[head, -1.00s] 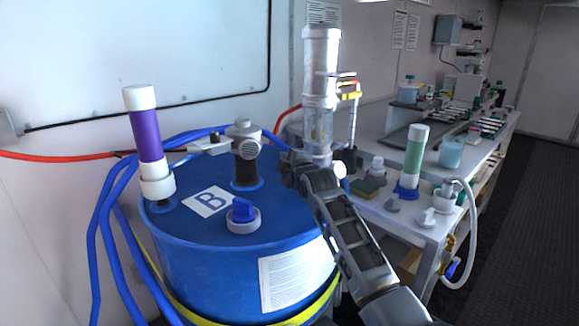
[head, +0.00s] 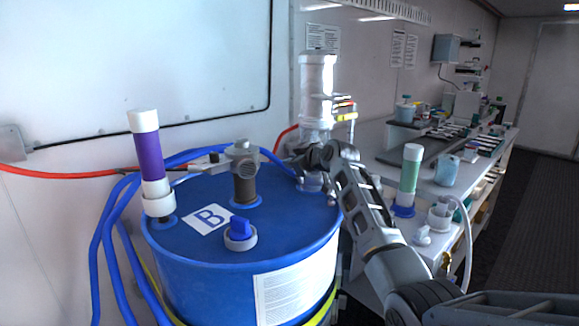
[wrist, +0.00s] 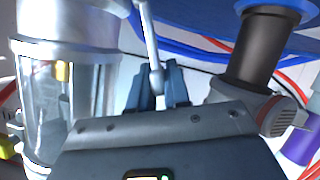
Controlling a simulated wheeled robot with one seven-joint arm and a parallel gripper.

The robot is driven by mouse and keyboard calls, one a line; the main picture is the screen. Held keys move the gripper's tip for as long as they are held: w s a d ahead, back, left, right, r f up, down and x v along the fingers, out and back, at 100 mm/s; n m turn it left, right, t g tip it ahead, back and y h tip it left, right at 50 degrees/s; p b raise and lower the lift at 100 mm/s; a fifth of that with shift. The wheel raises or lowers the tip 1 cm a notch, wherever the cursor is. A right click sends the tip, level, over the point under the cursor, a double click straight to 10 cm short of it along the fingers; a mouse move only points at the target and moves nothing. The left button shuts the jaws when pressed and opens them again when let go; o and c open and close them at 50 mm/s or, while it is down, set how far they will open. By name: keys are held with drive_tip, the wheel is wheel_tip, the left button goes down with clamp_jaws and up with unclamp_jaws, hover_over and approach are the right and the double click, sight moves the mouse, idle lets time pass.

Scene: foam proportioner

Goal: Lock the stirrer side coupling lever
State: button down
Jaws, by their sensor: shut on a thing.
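The stirrer column (head: 317,85), white with a clear lower part, stands at the back right of the blue drum marked B (head: 200,250). Its clear cylinder with a metal collar fills the left of the wrist view (wrist: 75,100). A thin light-grey lever (wrist: 149,40) comes down from the top of the wrist view. Its end lies between the blue-grey fingers of my gripper (wrist: 156,88), which is shut on it. In the head view my gripper (head: 299,166) is beside the column's lower end, partly hidden by my arm. The coupling itself is not clearly seen.
A dark pump stem with a grey head (head: 243,168) stands on the drum, left of my gripper. A purple tube (head: 149,155) and a blue cap (head: 240,232) are also on the drum. Blue hoses run behind. A bench (head: 470,175) with a green tube (head: 410,175) lies right.

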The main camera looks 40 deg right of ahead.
drive_tip(key=shift+d+r+m, duration=0.1)
drive_tip(key=shift+d+m, duration=0.35)
drive_tip(key=shift+m, duration=0.05)
drive_tip(key=shift+y, duration=0.3)
drive_tip(key=c, duration=1.2)
unclamp_jaws()
drive_tip(key=shift+o, duration=0.2)
